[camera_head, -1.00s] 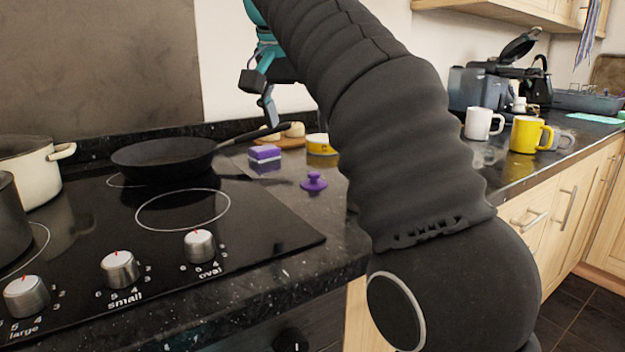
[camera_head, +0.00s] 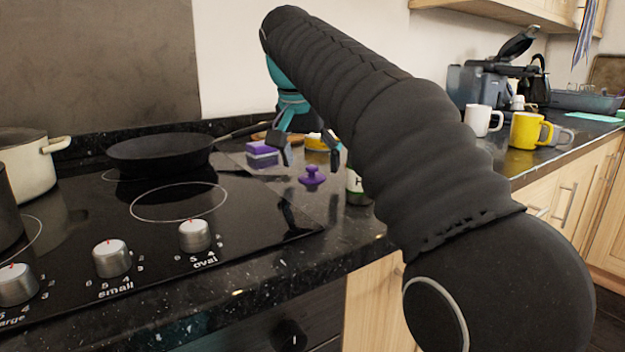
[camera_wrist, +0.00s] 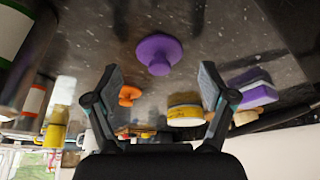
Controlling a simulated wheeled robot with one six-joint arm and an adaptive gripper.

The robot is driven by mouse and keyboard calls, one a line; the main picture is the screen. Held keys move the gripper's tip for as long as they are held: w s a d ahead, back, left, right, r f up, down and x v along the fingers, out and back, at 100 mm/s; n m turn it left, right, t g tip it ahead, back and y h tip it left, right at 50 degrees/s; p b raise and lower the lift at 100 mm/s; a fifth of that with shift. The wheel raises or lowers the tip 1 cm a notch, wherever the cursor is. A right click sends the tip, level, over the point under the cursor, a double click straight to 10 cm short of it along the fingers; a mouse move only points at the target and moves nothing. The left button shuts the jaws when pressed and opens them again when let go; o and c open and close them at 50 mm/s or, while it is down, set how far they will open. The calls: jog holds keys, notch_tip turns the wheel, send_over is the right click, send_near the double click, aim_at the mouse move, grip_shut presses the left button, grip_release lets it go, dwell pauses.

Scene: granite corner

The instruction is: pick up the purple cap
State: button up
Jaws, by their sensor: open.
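The purple cap (camera_head: 312,176) is a round disc with a knob on top. It sits on the dark granite counter, right of the hob. My gripper (camera_head: 308,150) is open and empty, above and behind the cap in the head view. In the wrist view the purple cap (camera_wrist: 159,53) lies ahead of and between the open fingers (camera_wrist: 160,80), apart from both. My arm covers part of the counter to the right in the head view.
A purple-and-white sponge (camera_head: 262,153) and a yellow tin (camera_wrist: 185,114) are close to the cap. An orange object (camera_wrist: 129,95) shows in the wrist view. A frying pan (camera_head: 160,153) and pots stand left. A white mug (camera_head: 478,119) and yellow mug (camera_head: 526,130) stand right.

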jog(key=shift+w+f, duration=0.15)
jog(key=shift+f, duration=0.45)
jog(key=shift+c, duration=0.2)
jog(key=c, duration=0.8)
jog(key=shift+c, duration=0.2)
